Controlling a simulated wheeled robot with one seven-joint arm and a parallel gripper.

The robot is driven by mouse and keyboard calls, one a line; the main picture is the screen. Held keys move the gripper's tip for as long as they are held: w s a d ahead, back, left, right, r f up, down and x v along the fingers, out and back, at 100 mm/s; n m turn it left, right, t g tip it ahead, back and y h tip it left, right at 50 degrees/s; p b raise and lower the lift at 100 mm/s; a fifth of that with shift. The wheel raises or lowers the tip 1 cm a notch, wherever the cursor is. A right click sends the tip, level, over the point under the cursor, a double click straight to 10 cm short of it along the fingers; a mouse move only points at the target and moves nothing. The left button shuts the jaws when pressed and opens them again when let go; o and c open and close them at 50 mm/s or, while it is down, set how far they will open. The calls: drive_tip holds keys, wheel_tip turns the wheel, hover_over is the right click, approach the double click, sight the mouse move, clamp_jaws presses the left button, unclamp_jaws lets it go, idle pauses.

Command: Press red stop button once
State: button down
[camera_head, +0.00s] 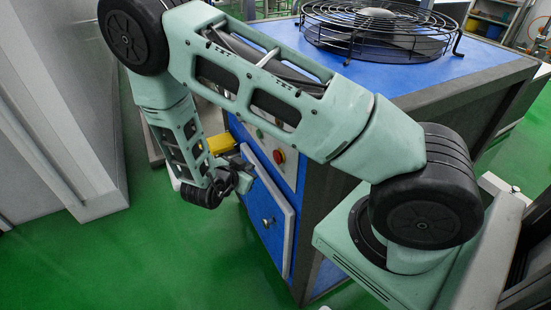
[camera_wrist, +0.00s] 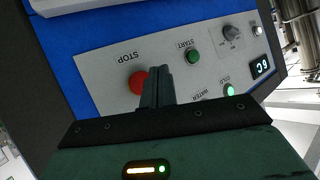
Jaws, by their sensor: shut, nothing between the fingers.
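The red stop button (camera_wrist: 137,83) sits on a light grey control panel (camera_wrist: 105,70), beside the label STOP, which appears upside down in the wrist view. It also shows in the head view (camera_head: 279,156) on the front of the blue machine. My gripper (camera_wrist: 158,70) is shut and empty. Its dark fingers point at the panel and overlap the right edge of the red button in the wrist view. In the head view my gripper (camera_head: 247,172) is in front of the panel, left of the button. Contact with the button cannot be told.
A green START button (camera_wrist: 193,56), a lit green button (camera_wrist: 229,90), a dark knob (camera_wrist: 231,32) and a small display (camera_wrist: 262,68) share the panel. The blue cabinet door (camera_head: 268,212) with a knob is below. A caged fan (camera_head: 380,25) tops the machine.

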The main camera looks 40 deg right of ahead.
drive_tip(key=shift+s+d+b, duration=0.1)
drive_tip(key=shift+s+d, duration=0.15)
drive_tip(key=shift+d, duration=0.65)
drive_tip(key=shift+s+d+b, duration=0.15)
drive_tip(key=shift+s+d, duration=0.1)
drive_tip(key=shift+d, duration=0.6)
drive_tip(key=shift+s+d+b, duration=0.1)
drive_tip(key=shift+s+d, duration=0.15)
drive_tip(key=shift+d, duration=0.65)
drive_tip(key=shift+d, duration=0.15)
drive_tip(key=shift+s+d, duration=0.15)
drive_tip(key=shift+d, duration=0.15)
drive_tip(key=shift+s+d, duration=0.1)
drive_tip(key=shift+d, duration=0.3)
idle(0.6)
drive_tip(key=shift+a, duration=0.1)
drive_tip(key=shift+w+a, duration=0.25)
drive_tip(key=shift+a, duration=0.5)
drive_tip(key=shift+w+a+p, duration=0.15)
drive_tip(key=shift+w+a, duration=0.1)
drive_tip(key=shift+a, duration=0.55)
drive_tip(key=shift+w+a+p, duration=0.1)
drive_tip(key=shift+w+a, duration=0.1)
drive_tip(key=shift+a, duration=0.6)
drive_tip(key=shift+w+a+p, duration=0.15)
drive_tip(key=shift+w+a, duration=0.1)
drive_tip(key=shift+a, duration=0.55)
